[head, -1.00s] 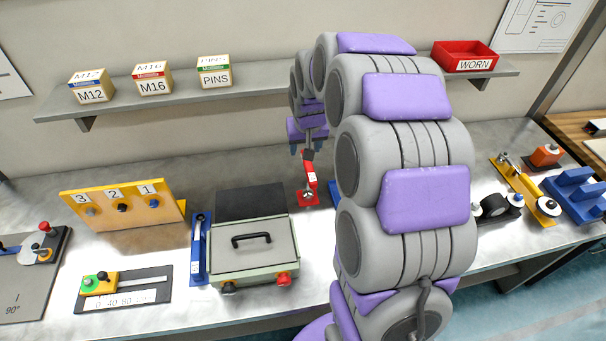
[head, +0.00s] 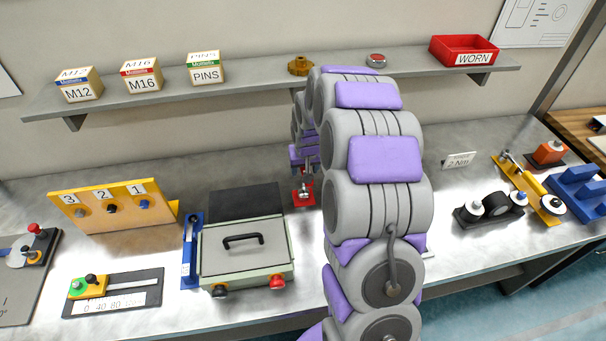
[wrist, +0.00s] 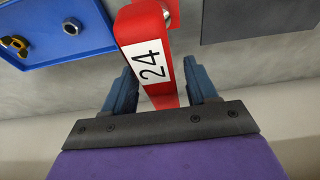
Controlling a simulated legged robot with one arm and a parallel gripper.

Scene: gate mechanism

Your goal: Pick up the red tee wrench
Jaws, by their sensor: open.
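The red tee wrench (wrist: 142,32) carries a white label reading 24. In the wrist view its red bar runs down between my gripper's blue fingers, with a visible gap on each side. My gripper (wrist: 160,88) is open around the bar and not closed on it. In the head view, my gripper (head: 304,180) is over the red wrench (head: 298,198) behind the grey-lidded case. My arm and gripper hide much of the wrench there, and its lower end is hard to make out.
A blue tray (wrist: 60,35) with nuts lies beside the wrench. A grey-lidded case (head: 250,245) stands in front, with a dark panel (head: 245,202) behind its lid. A yellow numbered board (head: 110,212) stands left. A shelf (head: 235,88) with labelled boxes runs along the wall above.

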